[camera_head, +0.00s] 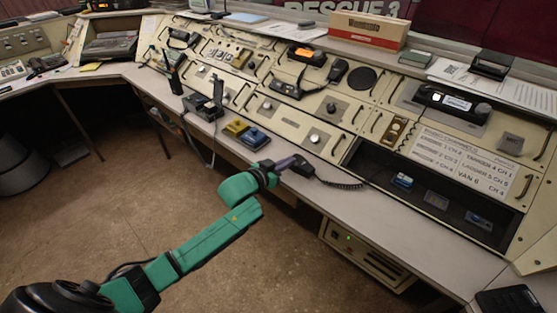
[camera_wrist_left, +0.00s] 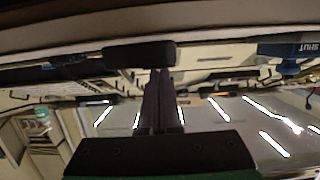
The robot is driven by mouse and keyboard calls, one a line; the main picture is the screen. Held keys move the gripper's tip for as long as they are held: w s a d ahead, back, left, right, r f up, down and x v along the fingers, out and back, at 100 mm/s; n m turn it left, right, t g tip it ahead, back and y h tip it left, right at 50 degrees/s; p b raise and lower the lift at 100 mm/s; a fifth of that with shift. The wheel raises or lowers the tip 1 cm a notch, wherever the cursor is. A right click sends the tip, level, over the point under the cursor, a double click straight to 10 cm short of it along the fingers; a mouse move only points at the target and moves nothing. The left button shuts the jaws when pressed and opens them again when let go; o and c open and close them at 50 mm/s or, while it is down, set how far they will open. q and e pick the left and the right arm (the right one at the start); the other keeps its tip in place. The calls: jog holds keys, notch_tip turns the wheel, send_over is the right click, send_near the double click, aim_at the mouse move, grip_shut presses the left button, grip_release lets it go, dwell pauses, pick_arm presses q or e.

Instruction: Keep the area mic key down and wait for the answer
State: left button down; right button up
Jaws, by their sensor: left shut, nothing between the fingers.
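A black hand mic (camera_head: 303,169) with a coiled cord lies at the front edge of the console desk. It is probably the area mic; no label on it is readable. My left gripper (camera_head: 291,162) is shut and empty, with its fingertips at the mic, seemingly touching it. In the left wrist view the shut fingers (camera_wrist_left: 160,98) point at a black block (camera_wrist_left: 139,56), which looks like the same mic. The mic's key is not distinguishable, so I cannot tell whether it is pressed. My right gripper is not in view.
A blue switch box (camera_head: 254,138) and a yellow one (camera_head: 236,127) stand left of the gripper. A desk microphone (camera_head: 205,106) stands farther left. A dark recessed bay (camera_head: 430,192) lies to the right. The front desk strip (camera_head: 400,228) is clear.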

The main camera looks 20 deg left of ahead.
pick_arm(q)
notch_tip(320, 180, up, 4)
jog(key=p, duration=0.3)
jog(key=shift+r+p, duration=0.25)
jog(key=shift+p, duration=0.15)
jog(key=shift+s+a+f+b, duration=0.2)
jog(key=shift+s+b, duration=0.1)
jog(key=shift+s, duration=0.3)
jog(key=shift+s+a+f+b, duration=0.2)
jog(key=shift+s+b, duration=0.1)
jog(key=shift+s, duration=0.3)
jog(key=v, duration=0.7)
jog(key=shift+s+r, duration=0.2)
jog(key=shift+r, duration=0.15)
jog(key=shift+a, duration=0.2)
